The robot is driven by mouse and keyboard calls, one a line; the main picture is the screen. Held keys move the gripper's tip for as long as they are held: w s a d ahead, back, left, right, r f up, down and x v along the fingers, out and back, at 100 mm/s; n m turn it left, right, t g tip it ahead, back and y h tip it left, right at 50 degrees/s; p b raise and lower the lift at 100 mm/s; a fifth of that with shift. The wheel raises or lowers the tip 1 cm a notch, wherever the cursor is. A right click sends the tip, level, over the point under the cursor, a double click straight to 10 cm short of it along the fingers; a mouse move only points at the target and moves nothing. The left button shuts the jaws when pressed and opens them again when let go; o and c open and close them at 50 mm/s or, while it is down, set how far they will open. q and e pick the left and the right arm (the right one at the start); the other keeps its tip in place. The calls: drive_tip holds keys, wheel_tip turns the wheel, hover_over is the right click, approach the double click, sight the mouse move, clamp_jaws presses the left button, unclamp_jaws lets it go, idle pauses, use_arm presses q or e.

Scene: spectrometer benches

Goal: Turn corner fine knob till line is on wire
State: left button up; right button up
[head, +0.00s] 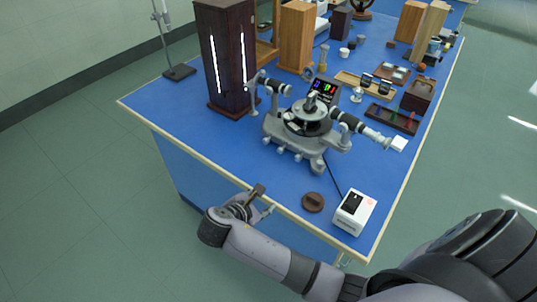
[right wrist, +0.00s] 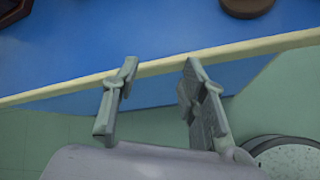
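The grey spectrometer (head: 305,128) stands on the blue bench, with a round table in its middle and a telescope (head: 358,128) pointing to the right. Several small knobs (head: 282,150) line its near base edge; I cannot tell which is the corner fine knob. A small dark screen (head: 325,90) behind it shows coloured lines, too small to read against a wire. My right gripper (head: 263,202) is at the bench's front edge, apart from the spectrometer. In the right wrist view its two fingers (right wrist: 160,68) are apart with nothing between them. My left gripper is not in view.
A brown disc (head: 313,202) and a white box (head: 354,212) with a cable sit near the bench's front edge (head: 250,188). A tall dark lamp housing (head: 223,60) stands behind left. Trays of small parts (head: 391,118) lie to the right. The front left bench top is clear.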

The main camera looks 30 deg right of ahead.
drive_tip(key=w+r+n+t+h, duration=0.1)
drive_tip(key=w+r+n+h, duration=0.2)
drive_tip(key=w+r, duration=0.3)
approach(279, 151)
drive_tip(key=x, duration=0.8)
drive_tip(key=shift+d, duration=0.2)
drive_tip(key=shift+c, duration=0.4)
drive_tip(key=shift+f, duration=0.1)
clamp_jaws()
